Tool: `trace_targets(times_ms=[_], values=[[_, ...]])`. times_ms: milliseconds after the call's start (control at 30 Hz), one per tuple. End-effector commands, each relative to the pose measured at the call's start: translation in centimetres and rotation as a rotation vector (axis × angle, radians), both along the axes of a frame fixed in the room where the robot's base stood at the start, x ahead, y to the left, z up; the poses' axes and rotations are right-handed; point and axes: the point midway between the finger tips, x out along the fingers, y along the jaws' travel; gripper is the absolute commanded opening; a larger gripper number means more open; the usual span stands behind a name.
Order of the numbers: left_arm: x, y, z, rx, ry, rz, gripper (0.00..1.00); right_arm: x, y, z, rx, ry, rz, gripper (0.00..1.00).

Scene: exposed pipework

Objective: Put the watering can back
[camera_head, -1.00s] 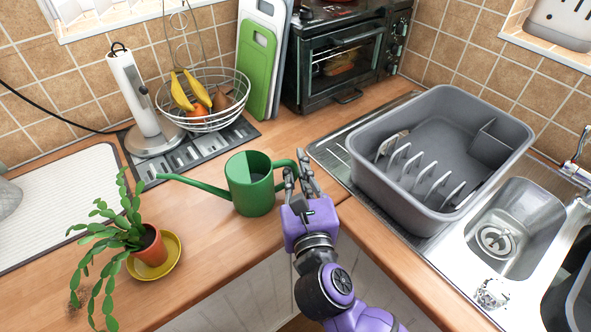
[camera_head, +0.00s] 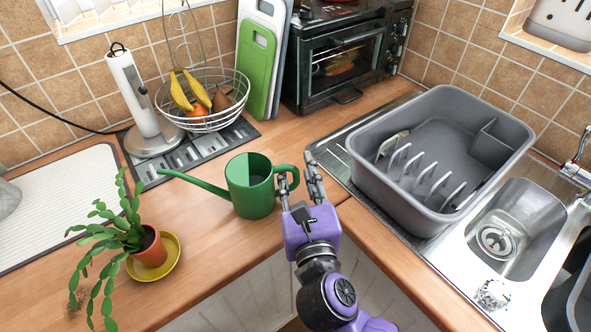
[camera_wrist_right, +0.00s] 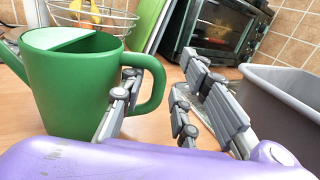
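A green watering can (camera_head: 250,190) stands upright on the wooden worktop, its spout pointing left and its handle to the right. My right gripper (camera_head: 298,172) is open at the handle side. In the right wrist view, the can (camera_wrist_right: 70,95) is at the left, and its handle (camera_wrist_right: 157,85) shows between the spread fingers of my right gripper (camera_wrist_right: 162,72). One finger overlaps the handle's opening; I cannot tell whether it touches. The can is not held. My left gripper is not in view.
A potted plant (camera_head: 150,248) on a yellow saucer (camera_head: 172,262) stands left of the can. A wire fruit basket (camera_head: 205,110) and paper towel holder (camera_head: 140,100) are behind. A grey dish rack (camera_head: 440,215) is close on the right, beside the sink (camera_head: 520,215).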

Motion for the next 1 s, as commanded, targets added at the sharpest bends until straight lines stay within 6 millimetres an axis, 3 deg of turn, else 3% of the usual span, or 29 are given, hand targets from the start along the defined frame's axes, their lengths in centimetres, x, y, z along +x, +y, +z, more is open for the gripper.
trace_targets(times_ms=[200, 433, 600, 867, 1000], values=[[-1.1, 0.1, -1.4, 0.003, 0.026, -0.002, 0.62, -4.9, -0.8, -0.5, 0.001, 0.007, 0.000, 0.29], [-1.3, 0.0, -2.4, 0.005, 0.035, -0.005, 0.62, -8.9, -1.5, -0.4, 0.002, 0.006, 0.000, 0.29], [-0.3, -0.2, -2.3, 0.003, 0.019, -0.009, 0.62, -10.2, -1.6, -0.2, 0.001, 0.003, 0.000, 0.29], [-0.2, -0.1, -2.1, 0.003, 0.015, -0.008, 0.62, -10.4, -1.7, 0.0, -0.003, -0.001, 0.000, 0.29], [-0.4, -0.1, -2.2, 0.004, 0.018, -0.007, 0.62, -10.3, -2.6, -0.4, -0.127, -0.046, -0.026, 0.29]])
